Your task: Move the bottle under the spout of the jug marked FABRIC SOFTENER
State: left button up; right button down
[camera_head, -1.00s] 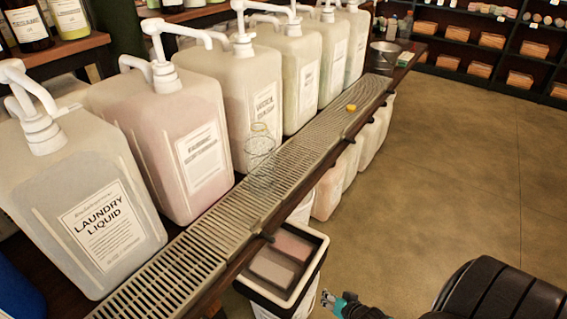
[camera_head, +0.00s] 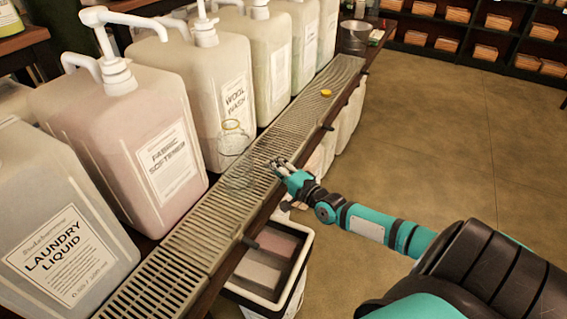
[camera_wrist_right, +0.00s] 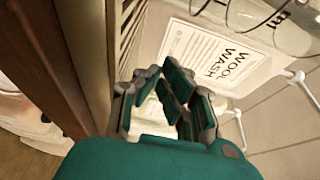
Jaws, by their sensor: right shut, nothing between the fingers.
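The clear glass bottle (camera_head: 238,165) stands upright on the slatted drip tray (camera_head: 196,245), in front of the WOOL WASH jug (camera_head: 180,85). The pink jug marked FABRIC SOFTENER (camera_head: 105,125) is to its left, with a white pump spout (camera_head: 135,22) on top. My right gripper (camera_head: 277,163) is shut and empty, over the tray's front edge just right of the bottle and apart from it. It also shows in the right wrist view (camera_wrist_right: 165,88), with the WOOL WASH label beyond. My left gripper is out of view.
The LAUNDRY LIQUID jug (camera_head: 60,235) stands at the near left. More jugs line the back of the tray to the right. A yellow cap (camera_head: 326,93) lies on the tray farther along. A bin (camera_head: 270,265) is below the shelf edge. The floor at right is clear.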

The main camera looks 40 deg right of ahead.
aim_at(254, 182)
jog(key=w, duration=0.3)
jog(key=shift+a+r, duration=0.1)
jog(key=a+p, duration=0.1)
jog(key=s+a+p, duration=0.1)
jog(key=a, duration=0.1)
jog(key=shift+s, duration=0.1)
jog(key=shift+s+a, duration=0.15)
jog(key=shift+a, duration=0.1)
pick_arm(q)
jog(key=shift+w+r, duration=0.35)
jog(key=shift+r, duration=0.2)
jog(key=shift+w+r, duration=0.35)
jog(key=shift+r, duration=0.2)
pick_arm(e)
jog(key=shift+a, duration=0.1)
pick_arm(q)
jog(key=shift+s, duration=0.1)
